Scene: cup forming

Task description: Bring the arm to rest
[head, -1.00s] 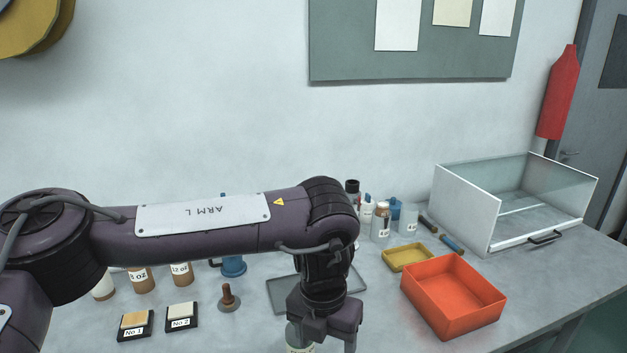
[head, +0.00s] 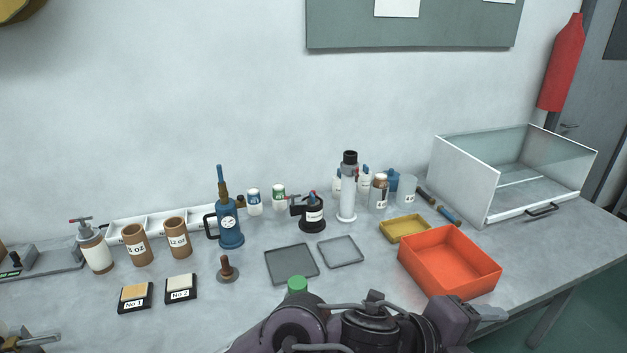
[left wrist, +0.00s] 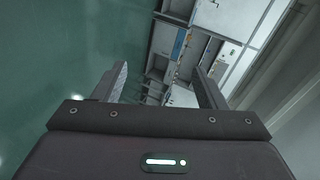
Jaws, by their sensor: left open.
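My left arm (head: 350,328) is folded low along the bottom edge of the head view, in front of the bench. Its gripper cannot be made out clearly there. In the left wrist view my left gripper (left wrist: 162,85) is open, with two fingers wide apart and nothing between them. Beyond the fingers that view shows green floor and distant cabinets, tilted. My right gripper is in neither view.
A glass-sided case (head: 465,180) stands at right.

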